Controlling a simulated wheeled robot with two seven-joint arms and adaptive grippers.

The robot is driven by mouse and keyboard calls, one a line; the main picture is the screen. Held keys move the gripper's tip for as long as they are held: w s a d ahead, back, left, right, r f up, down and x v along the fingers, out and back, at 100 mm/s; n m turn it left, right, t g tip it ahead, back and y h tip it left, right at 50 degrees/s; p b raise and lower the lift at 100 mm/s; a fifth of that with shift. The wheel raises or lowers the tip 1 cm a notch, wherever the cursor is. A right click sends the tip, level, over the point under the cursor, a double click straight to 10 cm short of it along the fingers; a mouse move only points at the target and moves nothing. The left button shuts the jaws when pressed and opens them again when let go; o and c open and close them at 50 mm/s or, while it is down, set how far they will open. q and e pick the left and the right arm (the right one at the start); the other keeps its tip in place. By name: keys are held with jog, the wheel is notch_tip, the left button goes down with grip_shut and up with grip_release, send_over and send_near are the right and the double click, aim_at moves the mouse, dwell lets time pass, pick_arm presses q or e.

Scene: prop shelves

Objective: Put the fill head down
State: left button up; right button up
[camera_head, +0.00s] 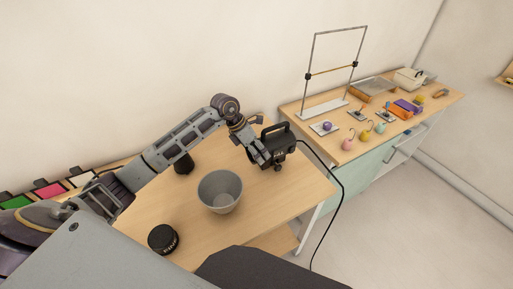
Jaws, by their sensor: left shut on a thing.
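The fill head (276,147) is a black boxy unit with a top handle and a black cable. It is over the far right part of the near wooden table. My left gripper (260,157) is at its left side and shut on it. The fingers partly cover that side. I cannot tell whether the unit's underside touches the tabletop. My right gripper is not in view.
A grey bucket (220,191) stands mid-table (295,193), with a round black object (163,239) near the front left and a dark cylinder (183,163) behind. The cable (341,190) hangs off the right edge. A second bench (435,97) holds a metal frame and small props.

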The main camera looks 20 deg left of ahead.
pick_arm(q)
jog(key=shift+w+f, duration=0.1)
jog(key=shift+f, duration=0.7)
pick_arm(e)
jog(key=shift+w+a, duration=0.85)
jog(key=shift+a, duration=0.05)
